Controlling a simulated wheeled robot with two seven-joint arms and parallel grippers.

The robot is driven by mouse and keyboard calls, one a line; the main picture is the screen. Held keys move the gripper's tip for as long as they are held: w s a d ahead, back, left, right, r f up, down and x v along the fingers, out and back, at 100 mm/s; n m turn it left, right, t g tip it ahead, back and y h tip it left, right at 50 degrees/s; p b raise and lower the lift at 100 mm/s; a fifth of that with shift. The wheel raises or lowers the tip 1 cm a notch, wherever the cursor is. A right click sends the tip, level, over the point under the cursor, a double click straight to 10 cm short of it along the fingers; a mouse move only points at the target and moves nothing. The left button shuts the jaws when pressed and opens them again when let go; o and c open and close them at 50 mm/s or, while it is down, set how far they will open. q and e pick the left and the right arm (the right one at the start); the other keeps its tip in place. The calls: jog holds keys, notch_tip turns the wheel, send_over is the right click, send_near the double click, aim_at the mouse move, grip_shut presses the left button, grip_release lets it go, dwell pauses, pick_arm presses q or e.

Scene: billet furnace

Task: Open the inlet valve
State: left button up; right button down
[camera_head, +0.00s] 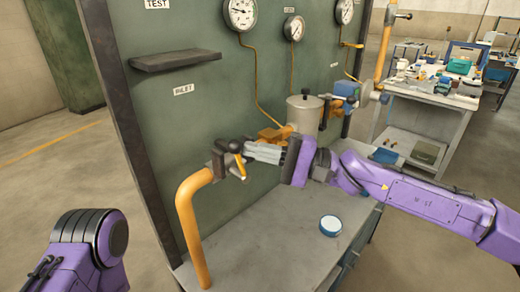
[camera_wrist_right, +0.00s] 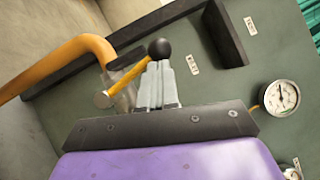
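The inlet valve (camera_head: 220,163) sits on the end of a thick orange pipe on the left of the green panel, below the INLET label. Its handle is a yellow lever (camera_wrist_right: 128,77) with a black ball knob (camera_wrist_right: 159,48); the knob (camera_head: 237,146) also shows in the head view. My right gripper (camera_head: 250,151) reaches in from the right, its grey fingertips at the lever just by the knob. The fingers (camera_wrist_right: 156,66) look close together in the wrist view. I cannot tell whether they clasp the lever. My left gripper is out of view; only part of my left arm shows.
A dark shelf (camera_head: 175,60) juts from the panel above the valve. A grey pot (camera_head: 304,113) and more orange piping stand right of the valve. A round blue-and-white tin (camera_head: 330,225) lies on the bench top (camera_head: 275,235). A cluttered table (camera_head: 430,98) stands behind at right.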

aim_at(240, 164)
jog(key=s+a+n, duration=0.1)
jog(key=n+h, duration=0.1)
jog(key=n, duration=0.1)
jog(key=shift+s+a+r+g+h+p, duration=0.15)
jog(key=shift+s+a+g+h+p, duration=0.15)
jog(key=shift+s+a, duration=0.1)
jog(key=s+n+h, duration=0.1)
jog(key=a+n+h+p, duration=0.1)
jog(key=shift+s+a+f+n, duration=0.3)
jog(key=shift+s+f+n, duration=0.05)
jog(key=shift+f+n, duration=0.05)
jog(key=f+n+h, duration=0.1)
jog(key=s+a+f+n+t+h+p, duration=0.1)
jog(key=s+a+f+n+h+p, duration=0.1)
jog(key=f+h, duration=0.1)
jog(key=shift+s+a+n+t, duration=0.2)
jog(key=shift+n+t, duration=0.2)
jog(key=shift+f, duration=0.15)
